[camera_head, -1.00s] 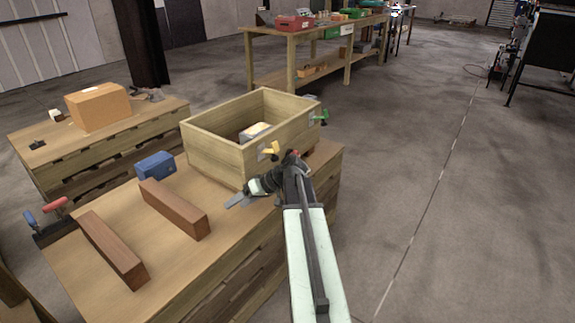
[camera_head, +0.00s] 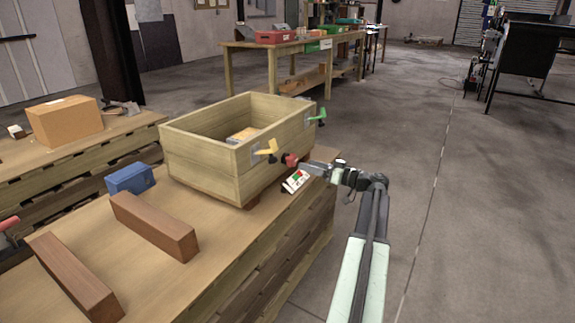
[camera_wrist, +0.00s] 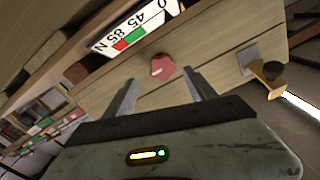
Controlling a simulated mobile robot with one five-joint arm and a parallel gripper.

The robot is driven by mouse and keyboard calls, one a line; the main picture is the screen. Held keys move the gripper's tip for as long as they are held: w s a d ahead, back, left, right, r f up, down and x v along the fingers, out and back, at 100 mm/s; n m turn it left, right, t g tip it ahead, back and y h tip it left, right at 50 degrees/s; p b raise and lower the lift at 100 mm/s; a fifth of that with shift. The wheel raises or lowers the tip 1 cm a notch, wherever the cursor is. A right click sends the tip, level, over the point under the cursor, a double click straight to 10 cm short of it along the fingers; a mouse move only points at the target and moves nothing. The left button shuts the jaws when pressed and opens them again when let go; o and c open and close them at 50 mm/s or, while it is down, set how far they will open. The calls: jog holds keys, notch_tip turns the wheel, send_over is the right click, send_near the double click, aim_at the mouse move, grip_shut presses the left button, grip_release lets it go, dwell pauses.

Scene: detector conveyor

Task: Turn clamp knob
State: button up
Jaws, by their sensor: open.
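A red lobed knob (camera_head: 290,160) is at the front of the wooden box (camera_head: 205,167), close to a white scale plate (camera_head: 296,181) with a red and a green band. In the wrist view the knob (camera_wrist: 163,66) lies ahead, between the lines of my two fingers. My gripper (camera_wrist: 163,78) is open with nothing between its fingers, and a gap appears to separate it from the knob. The scale plate (camera_wrist: 136,28) shows above the knob, partly cut off. In the head view my gripper (camera_head: 308,168) is just right of the knob.
A yellow handle (camera_head: 267,147) and a green handle (camera_head: 318,117) stick out from the box. The yellow one is right of the knob in the wrist view (camera_wrist: 265,73). Brown bars (camera_head: 155,225) and a blue block (camera_head: 130,178) lie on the bench. Open floor lies right.

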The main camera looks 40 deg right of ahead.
aim_at(295, 162)
jog(key=x, duration=0.7)
jog(key=shift+w+a, duration=0.3)
jog(key=shift+w, duration=0.05)
jog(key=c, duration=1.2)
jog(key=shift+c, duration=0.9)
jog(key=m, duration=0.3)
jog(key=shift+s+m, duration=0.1)
jog(key=shift+m, duration=0.3)
jog(key=m, duration=0.4)
jog(key=shift+m, duration=0.3)
jog(key=m, duration=0.4)
jog(key=shift+m, duration=2.1)
